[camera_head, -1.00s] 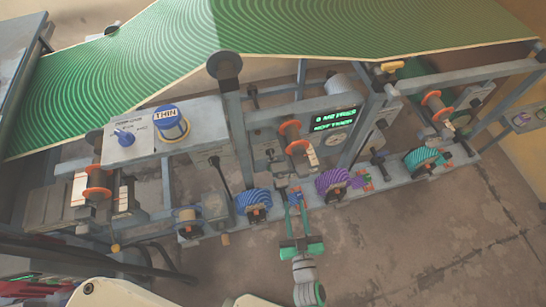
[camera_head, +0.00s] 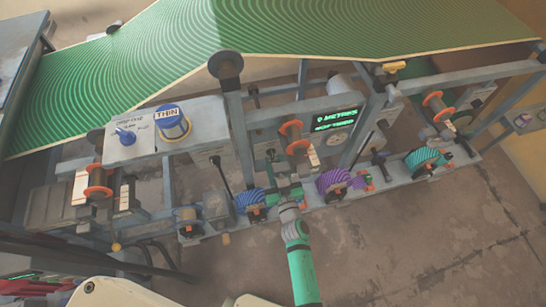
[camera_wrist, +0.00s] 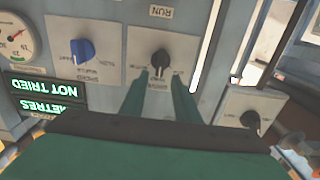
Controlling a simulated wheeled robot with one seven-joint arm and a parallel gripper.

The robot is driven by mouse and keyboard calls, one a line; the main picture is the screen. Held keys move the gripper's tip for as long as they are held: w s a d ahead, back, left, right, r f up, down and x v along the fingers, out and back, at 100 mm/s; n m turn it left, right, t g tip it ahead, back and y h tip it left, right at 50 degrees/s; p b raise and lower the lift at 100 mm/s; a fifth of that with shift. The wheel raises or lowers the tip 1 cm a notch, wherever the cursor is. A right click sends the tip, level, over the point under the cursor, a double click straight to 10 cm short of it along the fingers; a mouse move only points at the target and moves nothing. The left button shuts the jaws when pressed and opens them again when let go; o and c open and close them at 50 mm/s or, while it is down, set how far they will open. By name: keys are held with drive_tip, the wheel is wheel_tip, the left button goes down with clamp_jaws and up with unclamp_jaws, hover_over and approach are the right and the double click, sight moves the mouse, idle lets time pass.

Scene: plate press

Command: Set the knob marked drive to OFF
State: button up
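A black knob (camera_wrist: 160,64) sits on a pale plate in the wrist view, with a RUN label (camera_wrist: 161,12) above it. The lettering below the knob is partly covered and hard to read. My gripper (camera_wrist: 160,76) is open, its two green fingers apart, with the tips just below and to either side of this knob. I cannot tell whether they touch it. In the head view my gripper (camera_head: 283,170) is in front of the machine's middle, below the green-lettered display; the knob is too small or hidden to make out there.
A blue knob (camera_wrist: 82,51) is left of the black knob, and another black knob (camera_wrist: 250,119) is at lower right. The display (camera_wrist: 45,97) and a gauge (camera_wrist: 14,38) are at far left. Blue (camera_head: 250,198) and purple (camera_head: 333,182) rollers flank my gripper. The floor is open.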

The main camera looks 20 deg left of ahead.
drive_tip(key=shift+x, duration=1.3)
drive_tip(key=c, duration=0.7)
drive_tip(key=shift+n, duration=0.3)
drive_tip(key=n, duration=0.5)
drive_tip(key=shift+s+a+f, duration=0.15)
drive_tip(key=shift+s+a, duration=0.1)
drive_tip(key=shift+a, duration=0.15)
drive_tip(key=n, duration=0.6)
drive_tip(key=shift+s+a+f, duration=0.2)
drive_tip(key=shift+a+f, duration=0.1)
drive_tip(key=shift+f, duration=0.05)
drive_tip(key=shift+n, duration=0.3)
